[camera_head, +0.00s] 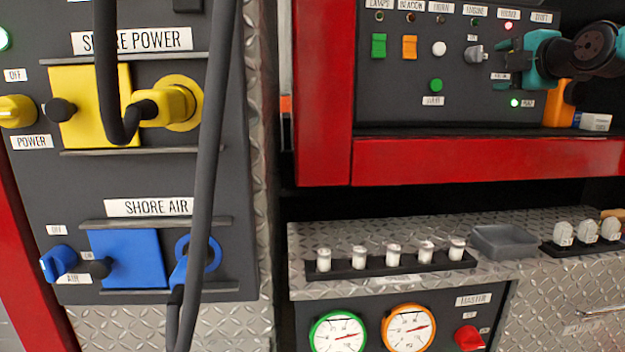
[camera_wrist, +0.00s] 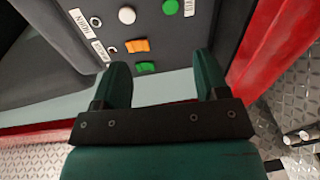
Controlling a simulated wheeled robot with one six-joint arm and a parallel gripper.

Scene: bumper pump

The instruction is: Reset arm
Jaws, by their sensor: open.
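My gripper (camera_wrist: 163,78) shows in the wrist view with its two dark green fingers apart and nothing held between them. Beyond the fingers is the dark switch panel, with an orange rocker switch (camera_wrist: 137,45) and a green rocker switch (camera_wrist: 146,67). In the head view my teal arm is at the upper right, in front of the right part of this panel (camera_head: 395,90). It hides some of the panel there. I cannot tell from the head view how far the fingers are from the panel.
A red frame (camera_head: 480,160) borders the switch panel. Below it a tread-plate ledge (camera_head: 300,245) carries a black rack of several white-capped vials and a grey tray (camera_head: 502,241). At left are the yellow shore power (camera_head: 90,80) and blue shore air (camera_head: 125,245) fittings with hanging dark hoses.

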